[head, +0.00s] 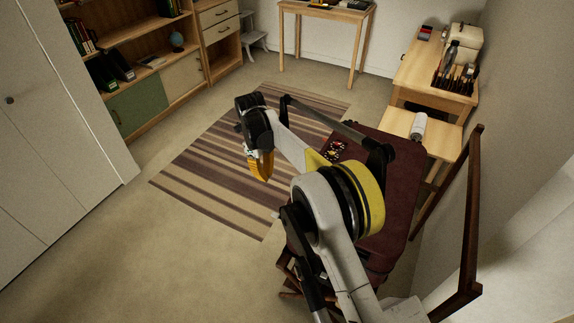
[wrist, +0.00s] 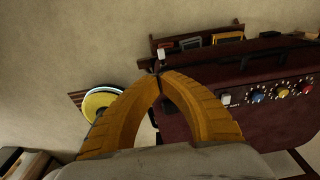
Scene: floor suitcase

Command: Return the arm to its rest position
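My gripper (head: 262,177) has orange fingers and hangs over the striped rug at the left side of the dark red suitcase. In the wrist view my gripper (wrist: 158,74) has its fingertips together, with nothing seen between them. My arm is bent and reaches up and across the suitcase, hiding part of it. The suitcase (head: 402,190) lies under and to the right of my arm. The suitcase also shows at the right in the wrist view (wrist: 190,118), with several coloured round pieces on it.
The striped rug (head: 205,165) lies on open floor. A shelf unit (head: 140,112) stands at the back left and a white wardrobe (head: 60,130) at the left. A desk (head: 425,68) is at the back right. A dark wooden frame (head: 472,210) stands close at the right.

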